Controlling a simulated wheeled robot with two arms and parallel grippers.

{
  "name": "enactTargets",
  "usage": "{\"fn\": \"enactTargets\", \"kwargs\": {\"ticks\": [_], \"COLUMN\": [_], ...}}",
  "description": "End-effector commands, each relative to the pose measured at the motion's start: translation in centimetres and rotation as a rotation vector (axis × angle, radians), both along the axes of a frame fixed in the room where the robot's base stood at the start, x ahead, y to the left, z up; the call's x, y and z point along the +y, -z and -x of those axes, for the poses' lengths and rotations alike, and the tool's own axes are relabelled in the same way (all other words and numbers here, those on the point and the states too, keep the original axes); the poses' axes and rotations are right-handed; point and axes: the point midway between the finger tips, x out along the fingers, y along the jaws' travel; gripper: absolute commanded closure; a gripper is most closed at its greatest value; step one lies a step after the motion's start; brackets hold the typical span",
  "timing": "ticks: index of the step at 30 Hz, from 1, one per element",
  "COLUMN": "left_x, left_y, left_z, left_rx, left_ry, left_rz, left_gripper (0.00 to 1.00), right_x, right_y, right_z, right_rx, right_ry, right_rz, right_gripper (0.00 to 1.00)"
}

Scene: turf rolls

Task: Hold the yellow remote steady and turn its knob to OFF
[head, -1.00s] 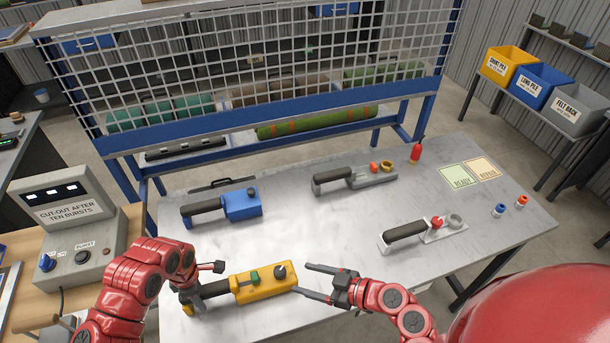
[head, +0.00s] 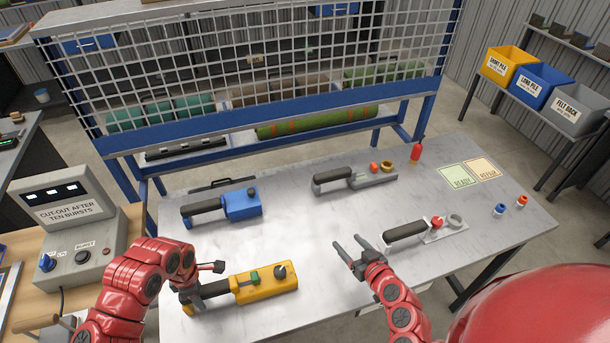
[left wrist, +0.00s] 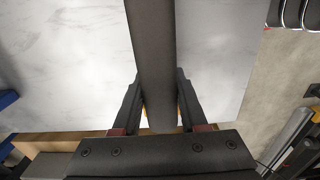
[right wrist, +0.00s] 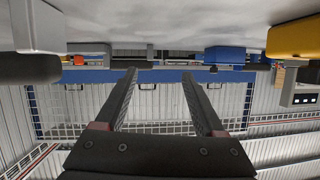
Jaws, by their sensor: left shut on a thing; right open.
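The yellow remote (head: 266,284) lies on the metal table near its front left, with a black handle to the left, a green switch and a dark knob (head: 280,272) at its right end. I cannot read where the knob points. My left gripper (head: 188,292) is shut on the black handle, which also fills the middle of the left wrist view (left wrist: 155,60). My right gripper (head: 354,253) is open and empty over the table, to the right of the remote and apart from it. In the right wrist view the yellow remote (right wrist: 297,38) shows at the upper right edge.
A blue remote (head: 241,204) lies behind the yellow one. A grey tool (head: 372,177) and a white tool (head: 445,229) lie further right. A grey cut-out box (head: 70,220) stands at the left. Bare table lies between my right gripper and the remote.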

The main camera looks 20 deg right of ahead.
Motion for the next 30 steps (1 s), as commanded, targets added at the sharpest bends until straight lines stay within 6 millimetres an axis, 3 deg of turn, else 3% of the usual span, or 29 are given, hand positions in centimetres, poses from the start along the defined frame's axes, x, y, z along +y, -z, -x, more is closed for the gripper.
{"fn": "enactTargets", "kwargs": {"ticks": [7, 15, 24, 30], "left_x": [0.1, 0.1, 0.1, 0.1], "left_y": [0.0, 0.0, 0.0, 0.0], "left_z": [0.0, 0.0, 0.0, 0.0], "left_rx": [0.0, 0.0, 0.0, -0.001], "left_ry": [-0.001, -0.001, -0.001, -0.001], "left_rz": [-0.001, -0.002, -0.002, -0.001], "left_gripper": [1.0, 1.0, 1.0, 1.0], "right_x": [-4.1, -7.5, -8.7, -8.7], "right_y": [-0.2, -2.8, -6.8, -8.2], "right_z": [-1.4, -2.0, -1.6, -1.3], "right_rx": [-0.075, -0.234, -0.435, -0.498], "right_ry": [0.212, 0.396, 0.508, 0.528], "right_rz": [0.04, 0.106, 0.164, 0.178], "right_gripper": [0.29, 0.29, 0.29, 0.29]}}
